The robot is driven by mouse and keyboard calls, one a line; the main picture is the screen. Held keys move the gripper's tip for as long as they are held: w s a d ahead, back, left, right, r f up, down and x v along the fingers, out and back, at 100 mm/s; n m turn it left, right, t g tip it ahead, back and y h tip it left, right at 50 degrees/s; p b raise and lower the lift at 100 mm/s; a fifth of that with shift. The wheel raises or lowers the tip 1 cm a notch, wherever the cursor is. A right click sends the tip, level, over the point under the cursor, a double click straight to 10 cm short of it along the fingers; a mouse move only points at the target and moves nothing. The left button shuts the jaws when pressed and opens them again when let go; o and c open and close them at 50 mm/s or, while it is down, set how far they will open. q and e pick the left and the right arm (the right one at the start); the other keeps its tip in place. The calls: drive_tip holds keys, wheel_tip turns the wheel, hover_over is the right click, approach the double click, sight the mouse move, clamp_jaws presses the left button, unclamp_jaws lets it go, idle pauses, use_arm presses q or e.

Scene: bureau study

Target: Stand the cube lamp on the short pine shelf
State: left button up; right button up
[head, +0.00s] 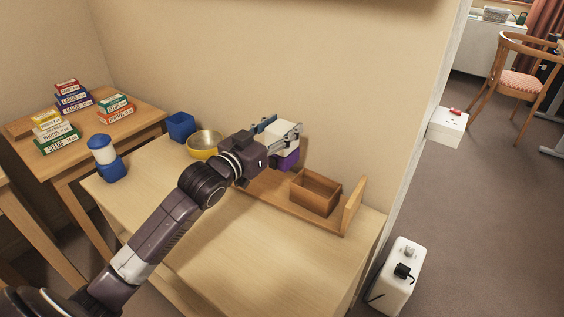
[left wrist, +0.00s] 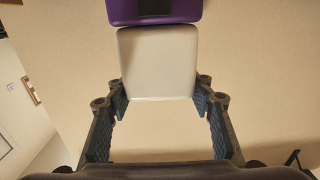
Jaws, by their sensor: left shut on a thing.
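The cube lamp has a white cube shade (head: 284,134) on a purple base (head: 290,160). It looks upright. My left gripper (head: 281,129) is shut on the white shade, with a finger on either side. In the left wrist view the white shade (left wrist: 158,62) fills the space between the fingertips (left wrist: 160,97), and the purple base (left wrist: 150,9) is at the top edge. The short pine shelf (head: 269,196) lies on the light wood table, with an upright end board (head: 353,206) at right. The lamp is over its back part; whether the base touches it I cannot tell. My right gripper is out of view.
A brown open box (head: 316,193) stands on the shelf, right of the lamp. The wall is close behind. The table's front is clear.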

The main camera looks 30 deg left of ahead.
sight(282, 158)
use_arm(q)
wheel_tip(282, 158, down, 6)
drive_tip(key=shift+r+b, duration=0.25)
drive_tip(key=shift+b, duration=0.35)
drive_tip(key=shift+f, duration=0.4)
drive_tip(key=shift+f+b, duration=0.5)
drive_tip(key=shift+f, duration=0.9)
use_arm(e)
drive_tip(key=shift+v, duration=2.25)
use_arm(q)
drive_tip(key=shift+f, duration=0.15)
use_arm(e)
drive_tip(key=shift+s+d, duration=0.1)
use_arm(q)
drive_tip(key=o, duration=1.8)
